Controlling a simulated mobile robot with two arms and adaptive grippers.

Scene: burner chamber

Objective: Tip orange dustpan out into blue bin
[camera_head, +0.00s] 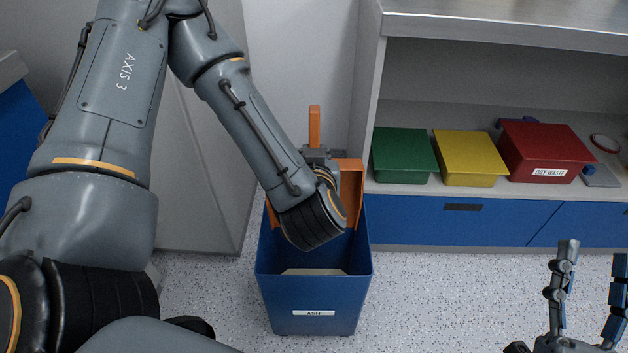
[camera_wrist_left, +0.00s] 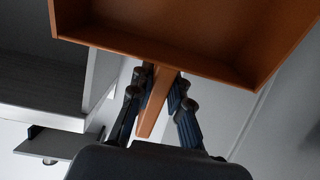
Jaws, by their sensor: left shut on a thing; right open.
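The orange dustpan (camera_head: 350,182) is steeply tilted at the back of the blue bin's mouth, with its handle (camera_head: 314,127) pointing up. My left arm hides much of the pan. My left gripper (camera_head: 318,154) is shut on the handle; the left wrist view shows its fingers (camera_wrist_left: 160,88) on both sides of it. The visible part of the pan (camera_wrist_left: 180,35) there looks empty. The blue bin (camera_head: 316,295), labelled ASH, stands upright on the floor, with a pale patch visible inside. My right gripper (camera_head: 588,290) is open and empty at the lower right.
A shelf to the right holds a green box (camera_head: 404,154), a yellow box (camera_head: 470,158) and a red box (camera_head: 545,150) above blue drawers (camera_head: 440,215). A grey panel (camera_head: 205,170) stands left of the bin. Speckled floor (camera_head: 440,300) right of the bin is clear.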

